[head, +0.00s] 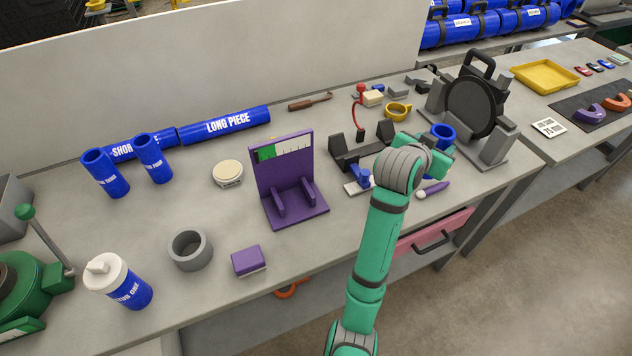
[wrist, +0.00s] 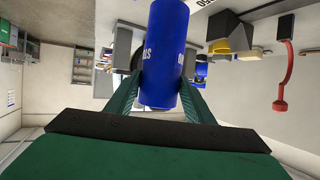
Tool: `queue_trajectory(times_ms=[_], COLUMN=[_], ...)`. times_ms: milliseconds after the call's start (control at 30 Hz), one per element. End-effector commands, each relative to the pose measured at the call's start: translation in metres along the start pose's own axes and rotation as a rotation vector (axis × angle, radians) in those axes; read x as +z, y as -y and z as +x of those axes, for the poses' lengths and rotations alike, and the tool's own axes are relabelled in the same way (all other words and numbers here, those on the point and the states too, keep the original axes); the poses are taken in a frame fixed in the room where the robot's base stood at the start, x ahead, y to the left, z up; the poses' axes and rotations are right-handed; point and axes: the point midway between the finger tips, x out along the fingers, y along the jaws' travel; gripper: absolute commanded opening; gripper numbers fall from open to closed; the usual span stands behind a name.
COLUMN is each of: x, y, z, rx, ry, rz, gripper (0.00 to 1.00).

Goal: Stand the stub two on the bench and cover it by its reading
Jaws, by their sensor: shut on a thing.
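My gripper (head: 437,152) is shut on a blue stub (head: 443,133), held above the right part of the bench (head: 330,235). In the wrist view the stub (wrist: 165,45) is between the two green fingers; its label is only partly seen. A blue stub marked ONE (head: 133,293) leans at the front left with a white cap (head: 104,270) on top. Two open blue stubs (head: 105,172), (head: 154,158) stand at the back left; their labels are too small to read surely. A purple stand (head: 288,180) with a green and white scale is mid-bench.
A grey ring-shaped cup (head: 190,249), a purple block (head: 248,261) and a round cream-topped piece (head: 228,173) lie left of the stand. A dark cradle (head: 362,152) and a black round heater (head: 470,107) are near my gripper. Bare bench lies front of the stand.

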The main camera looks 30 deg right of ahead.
Motion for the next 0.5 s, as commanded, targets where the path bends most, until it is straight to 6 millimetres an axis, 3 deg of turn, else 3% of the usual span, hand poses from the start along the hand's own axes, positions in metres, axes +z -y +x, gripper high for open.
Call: queue_trajectory(times_ms=[33,200,500], x=[-0.003,-0.002,0.017], y=[0.03,0.121,0.262], z=[-0.01,-0.048,-0.142], rx=[-0.053,-0.226,-0.536], ry=[-0.003,-0.001,0.004], rz=[-0.02,-0.094,-0.239], gripper=[0.16,0.16,0.16])
